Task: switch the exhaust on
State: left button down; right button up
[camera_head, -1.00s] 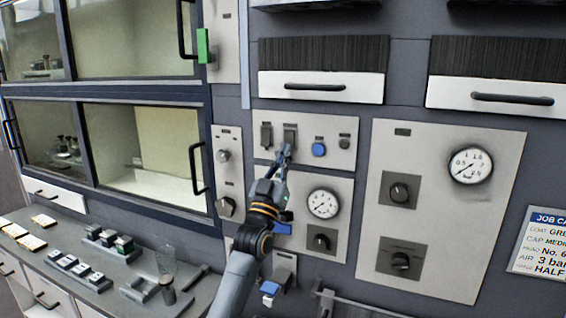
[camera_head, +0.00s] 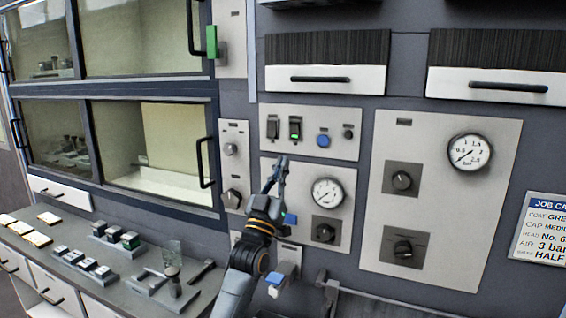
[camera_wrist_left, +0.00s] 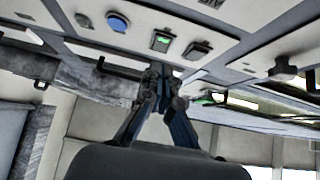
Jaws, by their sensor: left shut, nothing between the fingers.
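Two dark rocker switches sit side by side on the upper switch panel (camera_head: 340,118) in the head view. The left rocker (camera_head: 272,128) is dark. The right rocker (camera_head: 295,129) shows a lit green mark. In the left wrist view the lit rocker (camera_wrist_left: 161,41) and the dark rocker (camera_wrist_left: 197,49) also show. The labels are too small to read. My left gripper (camera_head: 281,162) is shut and empty, just below the switch panel and apart from the rockers. It also shows in the left wrist view (camera_wrist_left: 163,72). My right gripper is not in view.
A blue button (camera_head: 323,141) and a small dark knob (camera_head: 348,132) sit right of the rockers. A gauge (camera_head: 327,193) is beside my gripper. A glass-fronted cabinet (camera_head: 152,150) with a protruding handle stands at left, above a counter (camera_head: 120,283) with small parts.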

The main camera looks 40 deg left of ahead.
pick_arm(q)
jog(key=a+b+v, duration=0.1)
jog(key=b+v, duration=0.1)
jog(key=v, duration=0.4)
jog(key=shift+w+d+f+y, duration=0.3)
jog(key=shift+d+f, duration=0.05)
jog(key=shift+d, duration=0.1)
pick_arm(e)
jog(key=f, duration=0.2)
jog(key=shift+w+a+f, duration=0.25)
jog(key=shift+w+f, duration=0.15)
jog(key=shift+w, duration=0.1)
